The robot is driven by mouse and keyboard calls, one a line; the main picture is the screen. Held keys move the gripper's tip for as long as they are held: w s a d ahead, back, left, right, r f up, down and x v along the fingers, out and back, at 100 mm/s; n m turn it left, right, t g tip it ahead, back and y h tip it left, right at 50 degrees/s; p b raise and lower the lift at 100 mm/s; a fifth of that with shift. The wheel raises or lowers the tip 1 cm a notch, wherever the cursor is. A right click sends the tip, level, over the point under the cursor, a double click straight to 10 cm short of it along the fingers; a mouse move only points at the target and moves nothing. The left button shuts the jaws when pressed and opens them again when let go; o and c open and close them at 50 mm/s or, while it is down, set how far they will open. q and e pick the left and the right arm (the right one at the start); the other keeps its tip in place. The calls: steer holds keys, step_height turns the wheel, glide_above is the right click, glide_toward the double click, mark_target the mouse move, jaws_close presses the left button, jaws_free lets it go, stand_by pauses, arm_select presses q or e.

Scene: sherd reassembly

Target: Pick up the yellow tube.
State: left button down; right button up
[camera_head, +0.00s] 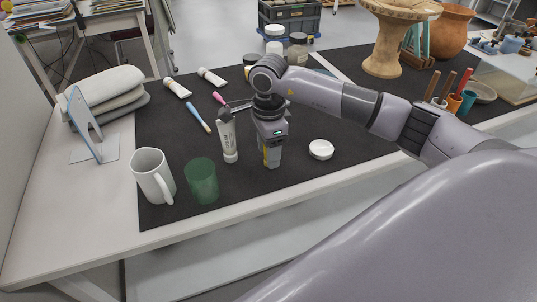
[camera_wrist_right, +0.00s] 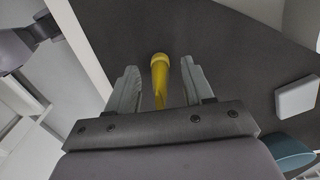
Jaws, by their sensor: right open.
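The yellow tube (camera_wrist_right: 160,76) shows in the right wrist view between the two fingers of my right gripper (camera_wrist_right: 159,66), with a gap to the finger on each side. In the head view only a thin yellow strip of the tube (camera_head: 265,156) shows; my right gripper (camera_head: 270,160) hides the rest. The right gripper points down over the dark mat and is open, its fingers on either side of the tube.
Close left of the gripper stands a white-grey tube (camera_head: 228,138); a green cup (camera_head: 202,181) and white mug (camera_head: 152,175) are further left. A white lid (camera_head: 321,149) lies to the right. The dark mat (camera_head: 300,178) is bare in front of the gripper.

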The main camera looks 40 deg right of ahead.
jaws_close()
steer(key=shift+r, duration=0.15)
step_height(320, 180, up, 20)
steer(key=p, duration=0.2)
stand_by(0.4)
steer(key=shift+f, duration=0.25)
